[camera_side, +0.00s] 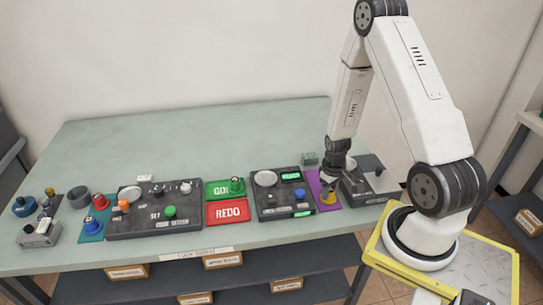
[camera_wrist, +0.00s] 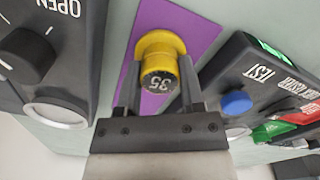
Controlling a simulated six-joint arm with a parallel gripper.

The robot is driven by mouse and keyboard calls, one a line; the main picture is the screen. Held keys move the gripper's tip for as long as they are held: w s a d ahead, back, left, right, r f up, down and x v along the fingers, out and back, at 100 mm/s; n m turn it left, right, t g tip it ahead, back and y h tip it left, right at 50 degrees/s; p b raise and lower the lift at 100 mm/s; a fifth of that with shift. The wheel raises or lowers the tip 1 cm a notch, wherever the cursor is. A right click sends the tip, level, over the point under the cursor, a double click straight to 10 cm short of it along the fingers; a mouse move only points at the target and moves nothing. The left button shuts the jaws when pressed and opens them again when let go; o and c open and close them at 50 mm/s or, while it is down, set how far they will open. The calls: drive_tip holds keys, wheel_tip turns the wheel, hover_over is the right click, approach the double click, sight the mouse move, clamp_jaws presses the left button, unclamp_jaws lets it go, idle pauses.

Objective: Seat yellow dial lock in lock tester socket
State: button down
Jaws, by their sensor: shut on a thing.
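The yellow dial lock (camera_wrist: 161,62) has a wide yellow flange and a dark numbered dial face reading 35. My gripper (camera_wrist: 160,85) is shut on it, one finger on each side. In the side view my gripper (camera_side: 331,172) points down over the purple mat (camera_side: 324,181), with the yellow lock (camera_side: 327,197) low at its tips. I cannot tell whether the lock touches the mat. The dark tester box (camera_side: 283,194) left of the mat has a lit green display, a blue button (camera_wrist: 236,103) and a pale round disc (camera_side: 265,178). I cannot make out a socket for certain.
A dark box (camera_side: 370,181) with an OPEN knob (camera_wrist: 27,55) stands close right of the mat. Green GO (camera_side: 218,190) and red REDO (camera_side: 228,212) pads lie left of the tester. A larger dark panel (camera_side: 152,225) and several small parts are farther left. The table's back is clear.

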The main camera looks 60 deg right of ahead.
drive_tip(key=shift+r, duration=0.1)
drive_tip(key=shift+r, duration=2.1)
drive_tip(key=shift+w, duration=0.1)
drive_tip(key=w+n, duration=0.1)
drive_tip(key=w, duration=0.2)
drive_tip(key=w+n, duration=0.1)
drive_tip(key=w, duration=0.2)
drive_tip(key=w+a+r, duration=0.1)
drive_tip(key=w, duration=0.2)
drive_tip(key=shift+a+r+n, duration=0.1)
drive_tip(key=shift+n, duration=0.3)
drive_tip(key=w+a+r+n, duration=0.1)
drive_tip(key=w, duration=0.2)
drive_tip(key=w+a+r+n, duration=0.1)
drive_tip(key=w+a, duration=0.1)
drive_tip(key=w, duration=0.1)
drive_tip(key=w+a+n, duration=0.1)
drive_tip(key=w+a, duration=0.1)
drive_tip(key=w, duration=0.2)
drive_tip(key=shift+r, duration=0.4)
drive_tip(key=shift+f, duration=0.15)
drive_tip(key=shift+f, duration=1.95)
